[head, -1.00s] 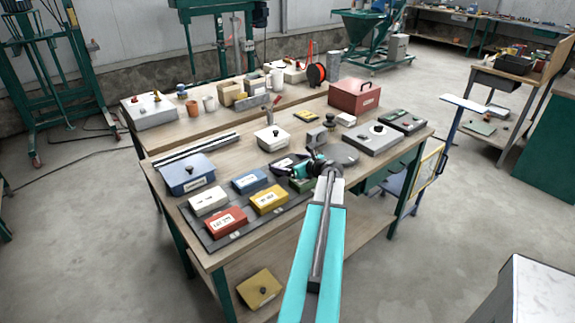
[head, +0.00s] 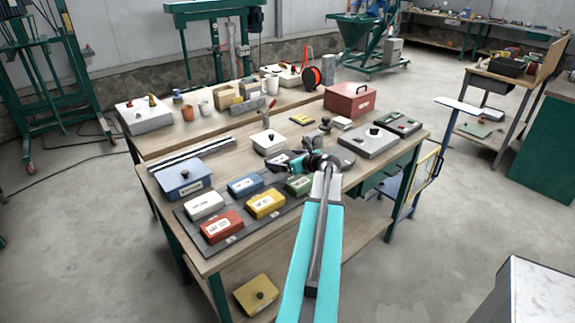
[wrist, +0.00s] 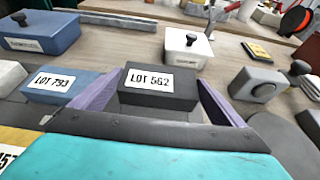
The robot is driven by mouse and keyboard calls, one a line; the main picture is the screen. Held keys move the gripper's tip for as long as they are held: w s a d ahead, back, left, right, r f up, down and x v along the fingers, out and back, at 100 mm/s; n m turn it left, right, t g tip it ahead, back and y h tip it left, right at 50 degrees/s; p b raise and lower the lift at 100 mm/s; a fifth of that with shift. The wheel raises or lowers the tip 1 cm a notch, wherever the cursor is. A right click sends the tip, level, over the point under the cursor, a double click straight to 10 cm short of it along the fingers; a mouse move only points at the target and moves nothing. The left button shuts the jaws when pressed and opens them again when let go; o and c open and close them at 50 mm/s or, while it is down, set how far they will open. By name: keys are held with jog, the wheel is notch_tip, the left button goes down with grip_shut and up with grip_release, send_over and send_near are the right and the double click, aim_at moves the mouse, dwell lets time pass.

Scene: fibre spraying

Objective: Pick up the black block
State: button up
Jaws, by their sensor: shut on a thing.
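The black block (wrist: 158,88), labelled LOT 562, sits between the two purple fingers of my gripper (wrist: 159,78) in the wrist view. The fingers are shut on its left and right sides. I cannot tell whether the block is clear of the surface below.
The blue LOT 793 block (wrist: 60,87) is just left of the held block. A green block (head: 299,186), yellow block (head: 265,204) and red block (head: 222,226) are nearby. A white knobbed box (wrist: 187,48) stands behind. A grey device (wrist: 258,84) is to the right.

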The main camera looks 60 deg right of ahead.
aim_at(285, 160)
jog(key=shift+r+b, duration=0.5)
jog(key=shift+r, duration=2.8)
